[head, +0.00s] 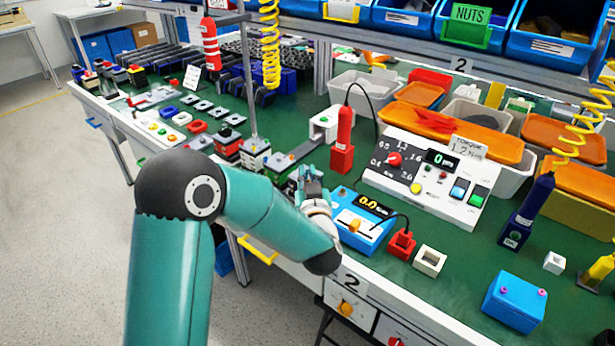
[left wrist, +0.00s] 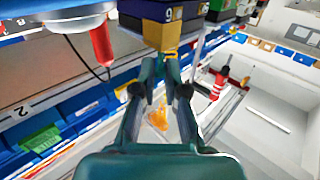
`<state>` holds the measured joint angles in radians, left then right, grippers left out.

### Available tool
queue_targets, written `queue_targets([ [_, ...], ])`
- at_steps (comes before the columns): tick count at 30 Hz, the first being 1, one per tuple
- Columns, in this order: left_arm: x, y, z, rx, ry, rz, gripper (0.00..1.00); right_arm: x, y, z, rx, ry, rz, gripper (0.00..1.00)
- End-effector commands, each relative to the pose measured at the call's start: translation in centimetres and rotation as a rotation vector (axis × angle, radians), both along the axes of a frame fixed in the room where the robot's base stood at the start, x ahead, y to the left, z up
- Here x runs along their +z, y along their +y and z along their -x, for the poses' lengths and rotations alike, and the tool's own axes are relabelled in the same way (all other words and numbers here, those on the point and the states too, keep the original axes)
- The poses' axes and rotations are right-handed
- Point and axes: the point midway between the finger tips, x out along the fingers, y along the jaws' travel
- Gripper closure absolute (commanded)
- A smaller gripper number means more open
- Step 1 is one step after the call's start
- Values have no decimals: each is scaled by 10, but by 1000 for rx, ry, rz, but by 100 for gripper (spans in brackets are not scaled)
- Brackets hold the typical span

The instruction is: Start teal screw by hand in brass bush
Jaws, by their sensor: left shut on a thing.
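My left gripper (head: 313,180) reaches over the front edge of the bench, beside the small blue unit with the 0.0 display. In the left wrist view its two fingers (left wrist: 161,70) are closed together on something small and teal at their tips, which looks like the teal screw; the fingers hide most of it. A brass-yellow block (left wrist: 161,36), which may be the brass bush, is right in front of the fingertips, against a dark numbered block (left wrist: 168,10). I cannot tell whether screw and brass touch. My right gripper is not in view.
The blue unit (head: 362,222) and a red screwdriver in its red holder (head: 343,150) stand close to my left gripper. A white torque panel (head: 425,178) is behind. A blue box (head: 514,302) stands at right.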

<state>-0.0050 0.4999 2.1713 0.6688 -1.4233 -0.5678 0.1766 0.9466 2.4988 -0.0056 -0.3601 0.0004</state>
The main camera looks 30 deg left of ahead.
Motion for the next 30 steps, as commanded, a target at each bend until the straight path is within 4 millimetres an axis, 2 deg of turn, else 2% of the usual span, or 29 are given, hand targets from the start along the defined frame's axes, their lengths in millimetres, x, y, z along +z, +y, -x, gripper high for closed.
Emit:
queue_targets([
  [16,0,2,1,2,-1,1,100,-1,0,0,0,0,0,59],
  [30,-8,1,0,1,-1,1,100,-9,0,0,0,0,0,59],
])
